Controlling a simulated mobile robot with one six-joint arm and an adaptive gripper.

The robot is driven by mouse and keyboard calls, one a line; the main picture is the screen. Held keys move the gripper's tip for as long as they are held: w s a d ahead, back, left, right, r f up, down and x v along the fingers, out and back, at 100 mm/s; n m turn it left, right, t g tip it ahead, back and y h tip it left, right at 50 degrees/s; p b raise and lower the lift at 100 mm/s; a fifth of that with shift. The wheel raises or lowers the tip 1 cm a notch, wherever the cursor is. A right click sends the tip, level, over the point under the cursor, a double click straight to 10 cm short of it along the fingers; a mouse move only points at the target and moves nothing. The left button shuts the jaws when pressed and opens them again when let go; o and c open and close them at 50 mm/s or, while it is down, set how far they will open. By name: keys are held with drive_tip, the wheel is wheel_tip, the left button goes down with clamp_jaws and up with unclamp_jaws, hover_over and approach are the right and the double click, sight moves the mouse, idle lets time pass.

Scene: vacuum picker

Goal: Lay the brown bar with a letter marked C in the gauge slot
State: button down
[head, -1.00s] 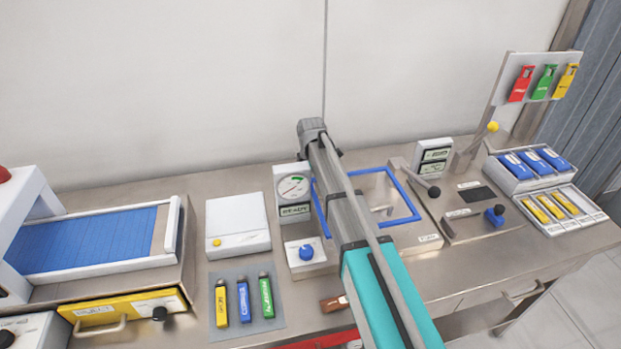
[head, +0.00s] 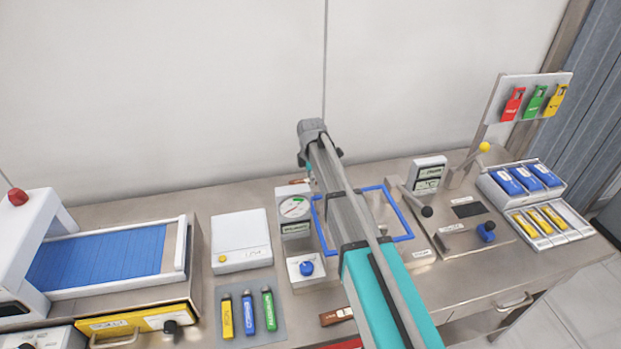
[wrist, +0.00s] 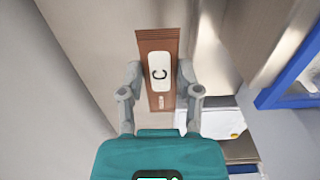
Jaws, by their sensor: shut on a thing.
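A brown bar (wrist: 158,40) with a black letter C on a white label is between the fingers of my gripper (wrist: 160,80) in the wrist view. My gripper is shut on it. In the head view my arm hides the gripper, and a small brown end (head: 299,182) shows behind the dial gauge (head: 294,209), left of the arm. Another brown bar (head: 337,316) with a white label lies at the bench's front edge; its letter is too small to read. I cannot tell which opening is the gauge slot.
A blue-framed area (head: 403,238) lies partly behind my arm. A blue-knob box (head: 306,268) and a white box (head: 240,240) stand left of it. Green, blue and yellow bars lie on a grey mat (head: 250,340). Levers (head: 426,211) stand at right. The wall is close behind.

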drive_tip(key=shift+r, duration=0.1)
idle(0.6)
wheel_tip(320, 180, up, 8)
drive_tip(key=p, duration=0.8)
drive_tip(key=shift+a, duration=0.15)
